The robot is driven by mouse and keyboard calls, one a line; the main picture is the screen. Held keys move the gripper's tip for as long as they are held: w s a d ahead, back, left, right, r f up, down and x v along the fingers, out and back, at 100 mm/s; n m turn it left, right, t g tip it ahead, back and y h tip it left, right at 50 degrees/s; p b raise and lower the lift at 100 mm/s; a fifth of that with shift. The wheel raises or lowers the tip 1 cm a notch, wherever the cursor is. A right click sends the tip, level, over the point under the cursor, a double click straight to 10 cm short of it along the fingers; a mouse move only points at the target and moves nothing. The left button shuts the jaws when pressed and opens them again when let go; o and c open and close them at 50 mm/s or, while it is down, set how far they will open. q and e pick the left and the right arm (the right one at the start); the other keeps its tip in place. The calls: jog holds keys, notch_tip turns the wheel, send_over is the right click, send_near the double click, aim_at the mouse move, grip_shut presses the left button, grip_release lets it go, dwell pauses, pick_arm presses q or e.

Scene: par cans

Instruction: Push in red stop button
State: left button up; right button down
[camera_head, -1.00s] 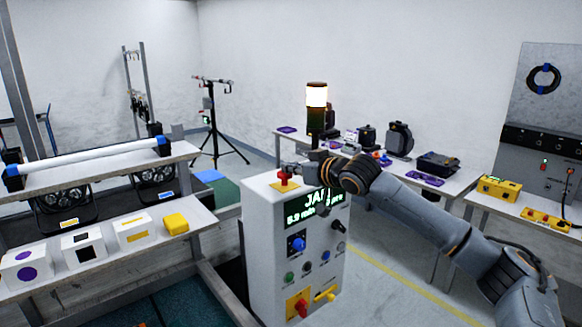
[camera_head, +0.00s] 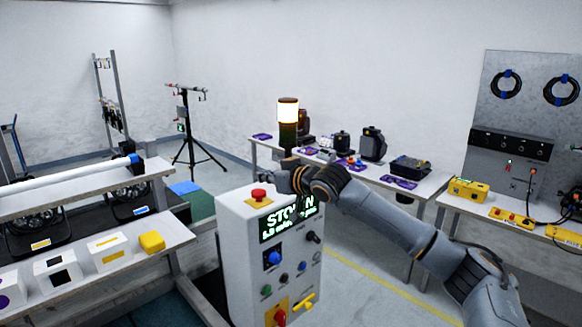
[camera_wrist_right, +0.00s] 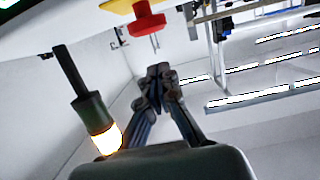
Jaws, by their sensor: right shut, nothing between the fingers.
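The red stop button (camera_head: 258,194) is a mushroom-shaped knob on a yellow plate on top of the white control cabinet (camera_head: 236,250). The red button also shows upside down at the top of the right wrist view (camera_wrist_right: 148,22). My right gripper (camera_head: 281,181) is just right of the button and a little above the cabinet top, apart from the button. Its fingers (camera_wrist_right: 158,76) are together and empty in the wrist view. My left gripper is out of view.
A lit signal tower (camera_head: 288,115) rises behind my right gripper. A red handle (camera_head: 280,317) and a yellow handle (camera_head: 303,301) are low on the cabinet front. A shelf with white boxes (camera_head: 109,251) stands left, and a bench (camera_head: 430,186) with equipment stands behind.

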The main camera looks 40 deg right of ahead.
jog(key=shift+s+d+r+b, duration=0.1)
jog(key=shift+s+b, duration=0.6)
jog(key=shift+b, duration=0.3)
jog(key=b+v, duration=0.5)
jog(key=v, duration=0.3)
jog(key=shift+s+r, duration=0.25)
jog(key=shift+r, duration=0.2)
